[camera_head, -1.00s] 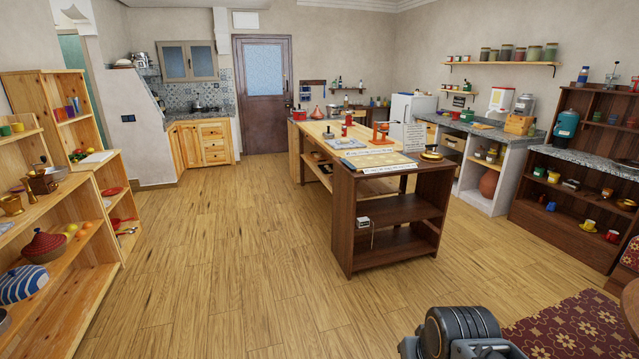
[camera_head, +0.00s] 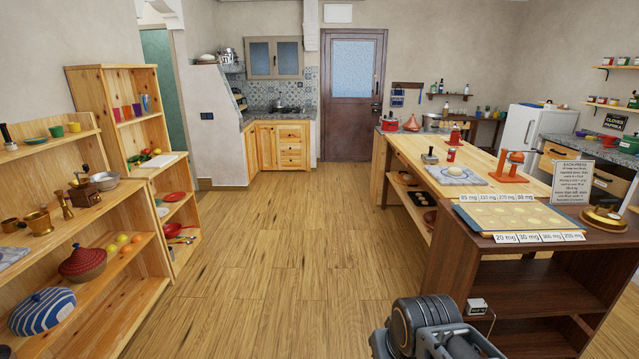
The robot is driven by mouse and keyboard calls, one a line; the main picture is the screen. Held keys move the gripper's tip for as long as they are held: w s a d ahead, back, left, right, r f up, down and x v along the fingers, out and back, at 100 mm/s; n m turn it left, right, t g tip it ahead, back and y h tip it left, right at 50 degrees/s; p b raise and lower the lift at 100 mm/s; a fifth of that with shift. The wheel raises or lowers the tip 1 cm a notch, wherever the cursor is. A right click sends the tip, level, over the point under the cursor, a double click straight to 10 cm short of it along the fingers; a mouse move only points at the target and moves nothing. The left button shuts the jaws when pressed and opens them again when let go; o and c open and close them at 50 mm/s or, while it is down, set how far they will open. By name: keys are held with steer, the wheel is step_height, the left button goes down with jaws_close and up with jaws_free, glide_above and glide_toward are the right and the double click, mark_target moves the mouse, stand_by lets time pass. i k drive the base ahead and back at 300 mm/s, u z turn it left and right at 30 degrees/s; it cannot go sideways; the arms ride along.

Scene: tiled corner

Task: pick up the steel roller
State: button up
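I cannot make out a steel roller in this view. Small metal items stand on the left shelves and the wooden island, but none reads clearly as a roller. A dark ringed part of my own arm shows at the bottom, right of the middle. My gripper's fingertips do not show.
The island (camera_head: 405,152) stands at the right, bearing a labelled tray (camera_head: 515,218) and a red press (camera_head: 508,172). Clear wooden floor (camera_head: 290,240) runs between them.

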mark_target(430, 158)
steer(key=u, duration=0.1)
steer(key=i, duration=2.25)
steer(key=z, duration=0.4)
steer(key=i, duration=2.25)
steer(key=z, duration=1.05)
steer(key=i, duration=1.5)
steer(key=z, duration=0.35)
